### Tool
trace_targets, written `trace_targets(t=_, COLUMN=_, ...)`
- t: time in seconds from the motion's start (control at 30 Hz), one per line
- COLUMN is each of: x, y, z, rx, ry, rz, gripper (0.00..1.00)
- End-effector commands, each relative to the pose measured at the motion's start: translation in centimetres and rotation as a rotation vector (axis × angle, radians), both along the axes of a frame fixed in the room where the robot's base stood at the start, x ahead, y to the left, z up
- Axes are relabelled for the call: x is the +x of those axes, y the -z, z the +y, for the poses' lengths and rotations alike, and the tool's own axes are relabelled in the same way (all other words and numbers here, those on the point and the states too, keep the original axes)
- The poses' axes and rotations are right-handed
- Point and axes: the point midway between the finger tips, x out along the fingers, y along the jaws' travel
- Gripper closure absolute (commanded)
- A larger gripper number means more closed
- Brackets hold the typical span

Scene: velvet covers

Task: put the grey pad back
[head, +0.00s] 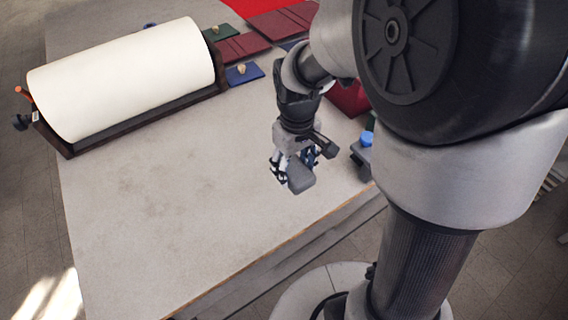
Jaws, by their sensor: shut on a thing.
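My gripper (293,166) points down over the right part of the pale table, near its front edge. It is shut on the grey pad (301,178), a small dark-grey block at the fingertips. The pad looks tilted, and I cannot tell whether it is touching the table or held a little above it. My fingers hide part of it. A grey holder (357,158) with a blue-topped thing (366,138) stands to the right of my gripper, partly hidden behind my arm.
A large cream roll (125,80) lies in a dark wooden cradle (140,123) at the back left. Blue (243,74), green (216,33) and dark red (243,47) flat pieces lie at the back. The table's (170,205) middle and front left are clear.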

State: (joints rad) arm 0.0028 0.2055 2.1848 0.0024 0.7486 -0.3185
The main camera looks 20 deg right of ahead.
Motion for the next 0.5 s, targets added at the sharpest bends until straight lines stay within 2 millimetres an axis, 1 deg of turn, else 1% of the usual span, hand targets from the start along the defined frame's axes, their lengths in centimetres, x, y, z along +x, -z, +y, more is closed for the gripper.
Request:
trace_targets(t=0.03, x=-0.2, y=2.0, z=0.0, rx=0.000, ry=0.000, rz=0.007, gripper=0.65)
trace_targets(t=0.2, x=-0.2, y=6.6, z=0.0, rx=-0.001, ry=-0.001, rz=0.007, gripper=0.65)
trace_targets(t=0.3, x=-0.1, y=8.8, z=0.0, rx=-0.002, ry=-0.001, rz=0.005, gripper=0.65)
trace_targets(t=0.4, x=-0.1, y=10.4, z=0.0, rx=-0.001, ry=-0.001, rz=0.004, gripper=0.65)
trace_targets(t=0.5, x=-0.1, y=11.1, z=0.0, rx=-0.002, ry=-0.001, rz=0.003, gripper=0.65)
